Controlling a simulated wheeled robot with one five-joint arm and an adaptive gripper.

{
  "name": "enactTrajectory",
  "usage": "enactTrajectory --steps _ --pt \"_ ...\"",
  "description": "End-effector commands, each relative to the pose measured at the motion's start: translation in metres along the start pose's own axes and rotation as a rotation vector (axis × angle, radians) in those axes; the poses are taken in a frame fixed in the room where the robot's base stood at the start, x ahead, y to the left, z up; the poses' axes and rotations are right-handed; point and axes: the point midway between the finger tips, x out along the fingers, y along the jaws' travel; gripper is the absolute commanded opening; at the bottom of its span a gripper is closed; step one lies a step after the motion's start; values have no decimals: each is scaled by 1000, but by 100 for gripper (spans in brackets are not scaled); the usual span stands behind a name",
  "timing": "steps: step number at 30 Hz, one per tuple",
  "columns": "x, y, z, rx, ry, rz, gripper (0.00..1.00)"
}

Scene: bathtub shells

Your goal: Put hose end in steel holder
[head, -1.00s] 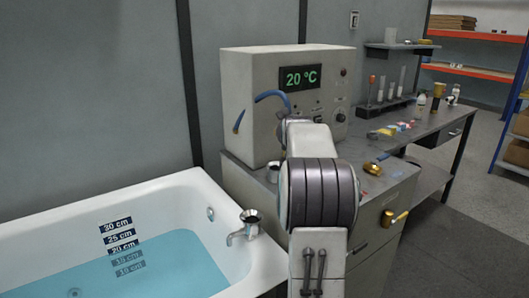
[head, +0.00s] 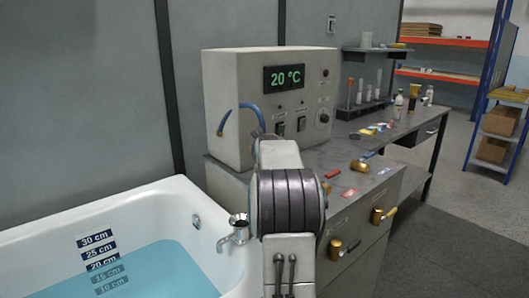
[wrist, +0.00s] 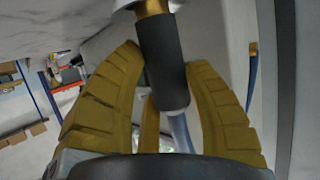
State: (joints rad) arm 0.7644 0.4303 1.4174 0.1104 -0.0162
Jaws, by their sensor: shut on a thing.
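In the wrist view, my gripper (wrist: 165,95) has yellow ribbed fingers shut around the dark sleeve of the hose end (wrist: 163,60). The sleeve has a brass tip at the top of the picture, and pale blue hose leaves its lower end. A shiny pale metal piece (wrist: 150,3) shows at the top edge by the brass tip; I cannot tell whether the tip is inside it. In the head view, my arm hides my gripper and the hose end. A steel cup (head: 239,220), which may be the steel holder, stands at the tub's corner by the tap.
The grey control unit (head: 265,105) reads 20 °C, with blue hose (head: 250,112) at its front. The bathtub (head: 178,205) holds water at left. Brass-coloured pieces and small coloured items lie on the counter (head: 345,155). Open floor (head: 450,200) lies at right.

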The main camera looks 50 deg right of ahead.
Motion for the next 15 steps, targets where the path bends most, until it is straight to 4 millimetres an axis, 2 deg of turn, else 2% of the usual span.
enactTrajectory --steps 7,8,15 --pt "1 0 3 0 2 0 8" --pt "1 0 3 0 0 0 47" --pt "1 0 3 0 0 0 68"
